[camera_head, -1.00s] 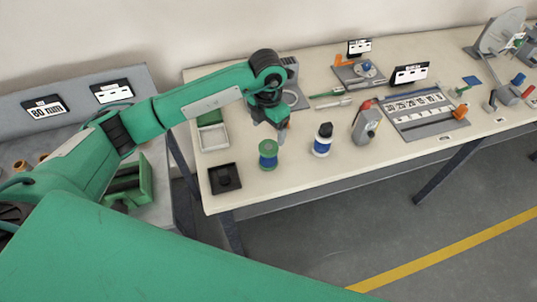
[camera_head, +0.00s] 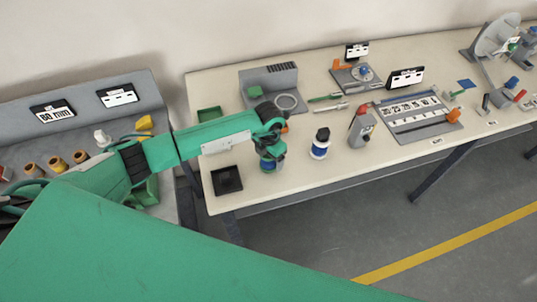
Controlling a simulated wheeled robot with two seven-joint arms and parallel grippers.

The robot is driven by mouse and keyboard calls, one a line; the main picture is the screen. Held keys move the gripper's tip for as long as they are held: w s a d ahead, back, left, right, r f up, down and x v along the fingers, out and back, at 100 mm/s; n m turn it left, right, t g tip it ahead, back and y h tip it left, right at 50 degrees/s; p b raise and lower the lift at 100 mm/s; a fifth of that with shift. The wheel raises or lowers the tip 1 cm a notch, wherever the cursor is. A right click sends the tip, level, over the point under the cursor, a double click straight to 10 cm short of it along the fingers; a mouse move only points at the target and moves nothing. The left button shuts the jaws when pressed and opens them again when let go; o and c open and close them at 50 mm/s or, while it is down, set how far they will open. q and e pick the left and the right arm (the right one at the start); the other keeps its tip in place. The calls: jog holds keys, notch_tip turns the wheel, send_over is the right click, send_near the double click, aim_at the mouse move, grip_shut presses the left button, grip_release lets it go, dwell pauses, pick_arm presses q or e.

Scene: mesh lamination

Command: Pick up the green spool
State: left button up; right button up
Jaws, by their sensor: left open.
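The green spool (camera_head: 268,166), with a dark blue band, stands near the front edge of the cream table (camera_head: 340,178), left of its middle. My left gripper (camera_head: 270,156) has come down over it from above. The gripper is open. The wrist hides the top of the spool, and I cannot tell whether the fingers touch it. My right gripper does not show.
A black square tray (camera_head: 226,180) lies left of the spool. A blue-and-white bottle with a black cap (camera_head: 320,144) stands close on its right, then a grey device with a red top (camera_head: 361,130). Open table lies just in front of the spool.

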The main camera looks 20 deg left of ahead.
pick_arm(q)
jog(key=shift+f, duration=0.5)
jog(key=c, duration=1)
jog(key=shift+c, duration=0.7)
jog(key=shift+r, duration=0.1)
